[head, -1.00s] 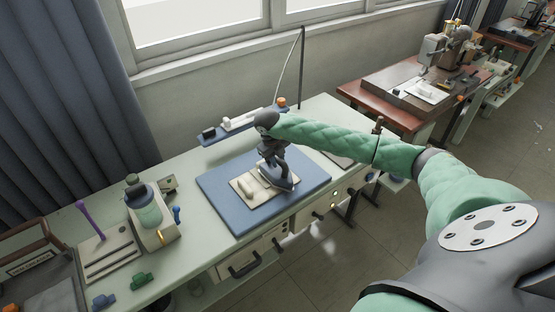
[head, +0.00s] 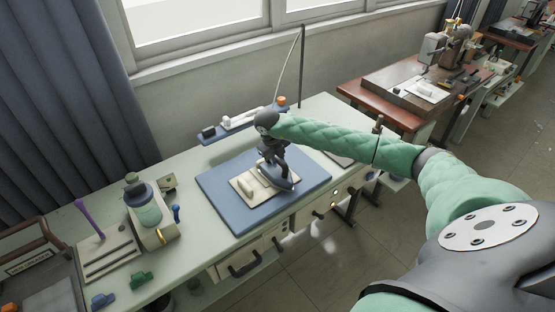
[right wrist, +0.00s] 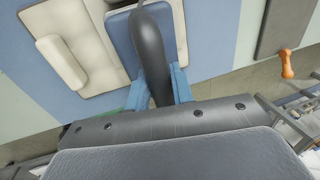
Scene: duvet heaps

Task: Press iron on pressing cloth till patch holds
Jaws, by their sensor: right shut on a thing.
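My right gripper (head: 272,153) is shut on the dark handle of the iron (head: 280,182). The iron sits flat over the right part of a cream pad or cloth (head: 262,199), which lies on a blue mat (head: 222,182). In the right wrist view, the dark handle runs between the blue fingers (right wrist: 160,88), and the iron's blue body (right wrist: 122,38) overlaps the cream cloth (right wrist: 98,72). I cannot make out a patch; it may be under the iron. My left gripper is not in view.
A cream block (head: 247,187) lies on the cloth left of the iron. A blue-green bottle (head: 145,208) on a stand and a slotted board (head: 108,252) are at the left. A shelf strip (head: 222,130) is behind the mat. A thin upright pole (head: 301,70) rises at the back.

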